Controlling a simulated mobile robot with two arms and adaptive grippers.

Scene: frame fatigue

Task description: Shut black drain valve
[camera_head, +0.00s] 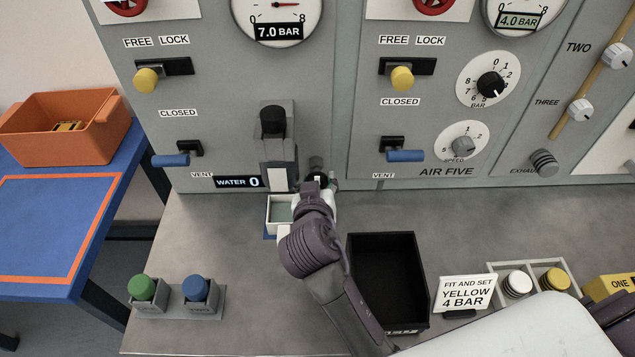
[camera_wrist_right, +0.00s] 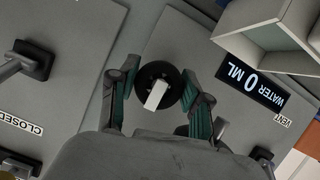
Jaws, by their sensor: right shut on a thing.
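The black drain valve (camera_wrist_right: 158,78) is a round black knob with a white bar across its face. In the wrist view it sits between the two fingers of my right gripper (camera_wrist_right: 160,92), which is shut on it. The white bar stands nearly upright, tilted a little. In the head view my right gripper (camera_head: 318,180) reaches the panel's lower edge, and the knob is mostly hidden behind it. The "WATER 0" label (camera_head: 238,182) is just left of it and reads "WATER 0 ML" in the wrist view (camera_wrist_right: 252,83). My left gripper is not in view.
A small white-walled cup (camera_head: 276,212) stands beside my gripper. A black open bin (camera_head: 386,245) lies to its right on the grey bench. Blue vent levers (camera_head: 170,160) and yellow knobs (camera_head: 146,79) stick out of the panel. Green and blue buttons (camera_head: 195,288) stand front left.

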